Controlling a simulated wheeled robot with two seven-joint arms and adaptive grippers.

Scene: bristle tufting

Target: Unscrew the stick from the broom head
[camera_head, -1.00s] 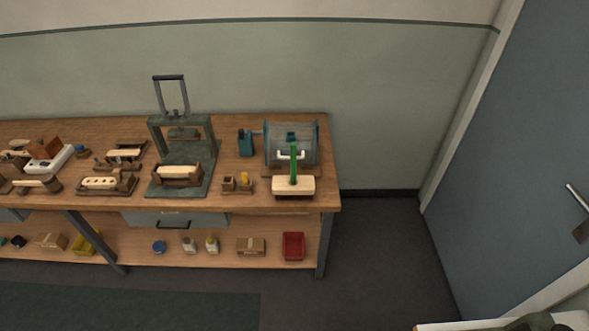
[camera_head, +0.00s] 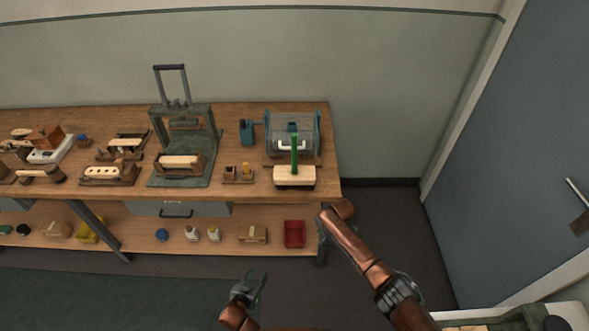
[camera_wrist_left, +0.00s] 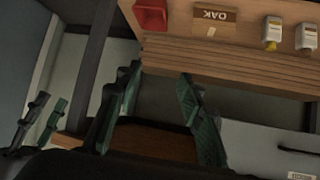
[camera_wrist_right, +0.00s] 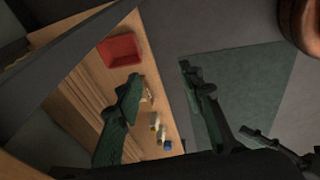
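The broom head (camera_head: 294,177), a cream block, sits at the front right of the workbench in the head view. The green stick (camera_head: 295,152) stands upright from it, in front of a grey-blue drum. My left gripper (camera_head: 255,281) is low in front of the bench, well apart from the broom; its fingers are spread and empty in the left wrist view (camera_wrist_left: 160,80). My right arm reaches up near the bench's right front corner; its gripper is hard to make out in the head view. The right wrist view shows the right gripper (camera_wrist_right: 160,77) open and empty. Neither wrist view shows the broom.
The drum (camera_head: 291,138) stands close behind the stick. A small wooden holder (camera_head: 238,174) and a green press (camera_head: 185,140) stand to the left. The lower shelf holds a red bin (camera_head: 294,234), a carton and bottles. Floor right of the bench is free.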

